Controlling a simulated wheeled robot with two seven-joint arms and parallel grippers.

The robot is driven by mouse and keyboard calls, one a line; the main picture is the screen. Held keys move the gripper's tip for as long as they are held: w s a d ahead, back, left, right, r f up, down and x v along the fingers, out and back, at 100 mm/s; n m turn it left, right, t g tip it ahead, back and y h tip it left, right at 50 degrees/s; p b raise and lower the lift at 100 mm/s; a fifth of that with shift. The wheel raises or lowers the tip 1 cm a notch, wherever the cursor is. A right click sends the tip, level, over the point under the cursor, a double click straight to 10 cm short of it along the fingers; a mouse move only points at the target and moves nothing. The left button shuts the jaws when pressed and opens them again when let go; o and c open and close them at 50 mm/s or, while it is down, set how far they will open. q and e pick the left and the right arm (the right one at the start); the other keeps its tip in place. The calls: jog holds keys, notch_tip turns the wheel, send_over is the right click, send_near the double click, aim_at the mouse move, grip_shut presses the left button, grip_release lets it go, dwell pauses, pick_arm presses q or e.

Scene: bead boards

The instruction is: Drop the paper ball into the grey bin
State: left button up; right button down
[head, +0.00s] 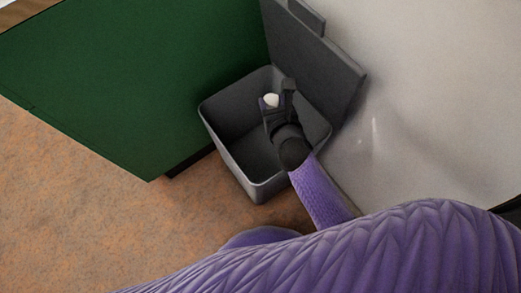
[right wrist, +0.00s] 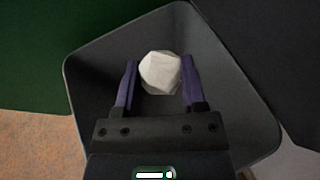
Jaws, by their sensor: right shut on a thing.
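My left gripper is not in view.
A green cabinet (head: 120,80) stands left of the bin, close beside it. A pale wall (head: 430,100) is behind and to the right. The brown speckled floor (head: 90,220) is clear at the front left.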

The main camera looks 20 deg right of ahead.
jog(key=shift+f, duration=0.55)
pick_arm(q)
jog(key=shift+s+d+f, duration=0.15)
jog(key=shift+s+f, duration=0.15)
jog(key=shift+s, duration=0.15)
pick_arm(e)
jog(key=shift+r, duration=0.1)
jog(key=c, duration=1.3)
grip_release()
jog(key=shift+c, duration=0.2)
jog(key=o, duration=1.3)
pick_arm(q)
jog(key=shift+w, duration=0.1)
pick_arm(e)
jog(key=shift+s+r, duration=0.2)
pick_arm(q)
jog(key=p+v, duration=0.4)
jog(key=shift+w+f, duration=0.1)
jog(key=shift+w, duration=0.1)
pick_arm(e)
jog(key=v, duration=0.9)
jog(key=shift+s, duration=0.25)
